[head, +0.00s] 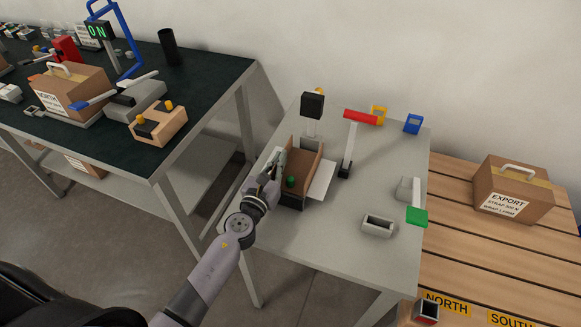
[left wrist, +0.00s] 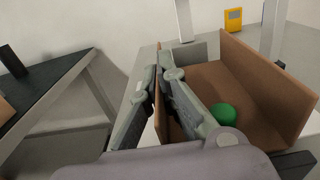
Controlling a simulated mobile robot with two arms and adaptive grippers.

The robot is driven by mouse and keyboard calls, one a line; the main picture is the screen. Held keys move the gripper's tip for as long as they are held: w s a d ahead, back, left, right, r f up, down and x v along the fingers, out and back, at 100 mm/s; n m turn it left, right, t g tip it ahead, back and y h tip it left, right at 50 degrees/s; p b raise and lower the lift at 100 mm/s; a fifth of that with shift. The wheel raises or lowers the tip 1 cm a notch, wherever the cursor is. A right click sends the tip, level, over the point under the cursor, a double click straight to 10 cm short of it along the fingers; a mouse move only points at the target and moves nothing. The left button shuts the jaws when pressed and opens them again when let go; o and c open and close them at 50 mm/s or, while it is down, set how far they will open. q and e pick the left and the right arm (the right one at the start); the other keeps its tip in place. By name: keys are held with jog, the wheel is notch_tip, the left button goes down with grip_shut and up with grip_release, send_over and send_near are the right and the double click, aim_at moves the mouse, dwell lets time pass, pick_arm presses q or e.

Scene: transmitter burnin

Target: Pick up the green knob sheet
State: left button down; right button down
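A small round green knob (head: 290,181) sits low between the brown side panels of an open-topped brown piece (head: 301,165) on the grey table. In the left wrist view the green knob (left wrist: 222,113) shows right of my fingers, on the brown inner surface. My left gripper (head: 279,158) is at the left side of the brown piece. In the left wrist view its fingers (left wrist: 160,72) are close together, near the left brown panel's edge. I cannot tell whether they grip that edge. They are apart from the knob. My right gripper is not in view.
A pale sheet (head: 322,181) sticks out right of the brown piece. A red-topped post (head: 359,118) and a black-headed post (head: 312,106) stand nearby. A grey holder (head: 378,224) and a green block (head: 417,216) are at right. The table's front centre is clear.

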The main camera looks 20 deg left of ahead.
pick_arm(q)
jog(key=shift+r, duration=0.1)
notch_tip(320, 180, up, 19)
jog(key=p, duration=1.6)
jog(key=s+d+f+b, duration=0.1)
jog(key=s+b, duration=0.3)
jog(key=s, duration=0.6)
jog(key=s+d+f+b, duration=0.1)
jog(key=s+b, duration=0.4)
jog(key=s, duration=0.6)
jog(key=shift+s+d+f+y, duration=0.2)
jog(key=shift+s+d+y, duration=0.1)
jog(key=shift+d, duration=0.15)
